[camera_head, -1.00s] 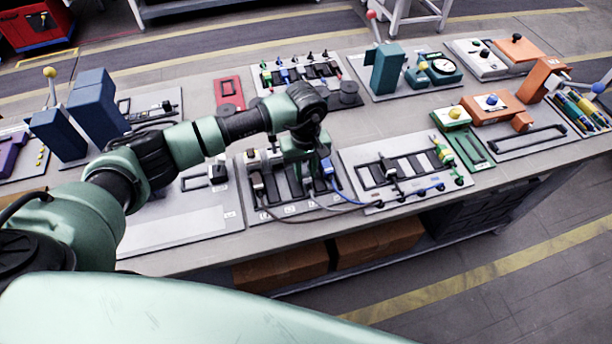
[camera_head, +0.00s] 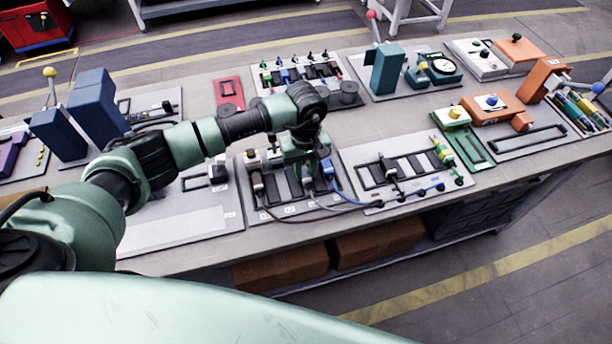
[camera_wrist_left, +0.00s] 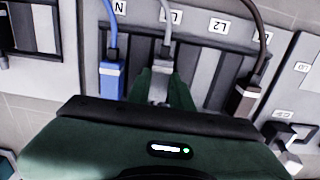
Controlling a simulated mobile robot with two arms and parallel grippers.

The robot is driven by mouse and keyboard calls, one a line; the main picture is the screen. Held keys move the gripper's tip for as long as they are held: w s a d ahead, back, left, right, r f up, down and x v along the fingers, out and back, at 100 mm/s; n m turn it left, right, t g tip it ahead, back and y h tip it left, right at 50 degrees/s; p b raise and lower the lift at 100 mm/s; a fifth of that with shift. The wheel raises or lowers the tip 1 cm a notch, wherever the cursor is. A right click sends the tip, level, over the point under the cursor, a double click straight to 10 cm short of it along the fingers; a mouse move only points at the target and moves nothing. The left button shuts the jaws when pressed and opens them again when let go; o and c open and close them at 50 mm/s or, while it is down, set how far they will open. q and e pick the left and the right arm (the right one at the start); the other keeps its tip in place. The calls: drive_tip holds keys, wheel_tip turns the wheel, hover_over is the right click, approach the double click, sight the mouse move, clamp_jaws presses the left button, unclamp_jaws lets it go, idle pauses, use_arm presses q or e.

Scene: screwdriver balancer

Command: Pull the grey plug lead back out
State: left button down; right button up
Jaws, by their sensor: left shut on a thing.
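The grey plug (camera_wrist_left: 158,92) sits between the two green fingers of my left gripper (camera_wrist_left: 160,90), which is shut on it in the left wrist view. Its grey lead (camera_wrist_left: 166,35) runs up past the label L1. A blue plug (camera_wrist_left: 112,78) with a blue lead stands just left of the fingers, and a dark brown plug (camera_wrist_left: 243,98) stands farther right. In the head view my left gripper (camera_head: 308,180) reaches down over the socket board (camera_head: 280,212) and hides the grey plug. How deep the plug sits cannot be told. My right gripper is not in view.
The leads run right along the bench's front edge to a neighbouring board (camera_head: 400,152). A green-and-yellow block (camera_head: 470,148) lies beyond it. Blue blocks (camera_head: 95,108) stand at the left and a teal block (camera_head: 386,68) at the back.

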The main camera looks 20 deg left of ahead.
use_arm(q)
drive_tip(key=shift+s+d, duration=0.1)
drive_tip(key=shift+s, duration=0.1)
drive_tip(key=shift+s+d, duration=0.25)
drive_tip(key=shift+s, duration=0.1)
idle(0.5)
drive_tip(key=c, duration=1.2)
unclamp_jaws()
drive_tip(key=shift+c, duration=0.2)
drive_tip(key=shift+r+p, duration=1.6)
drive_tip(key=shift+r, duration=1.9)
